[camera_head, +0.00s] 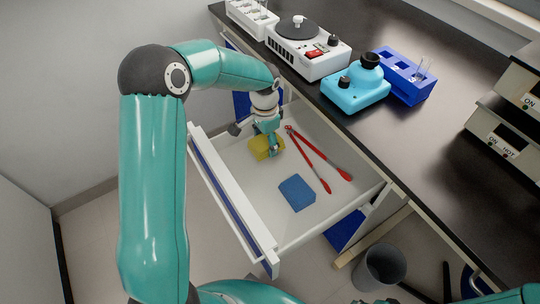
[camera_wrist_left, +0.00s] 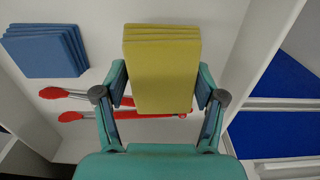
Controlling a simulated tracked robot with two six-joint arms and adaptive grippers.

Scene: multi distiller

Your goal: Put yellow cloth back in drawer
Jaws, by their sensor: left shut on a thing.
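The yellow cloth (camera_head: 262,151) is a folded stack inside the open white drawer (camera_head: 232,195), towards its far left part. My left gripper (camera_head: 273,150) reaches down into the drawer and is shut on the yellow cloth. In the left wrist view the yellow cloth (camera_wrist_left: 161,70) sits between the two fingers of the left gripper (camera_wrist_left: 160,92). Whether the cloth touches the drawer floor I cannot tell. My right gripper does not show.
A blue folded cloth (camera_head: 297,193) and red tongs (camera_head: 318,160) lie in the drawer. On the dark bench (camera_head: 400,135) above stand a white hotplate device (camera_head: 308,50), a light blue device (camera_head: 355,89) and a blue tube rack (camera_head: 405,80). A grey bin (camera_head: 380,268) stands below.

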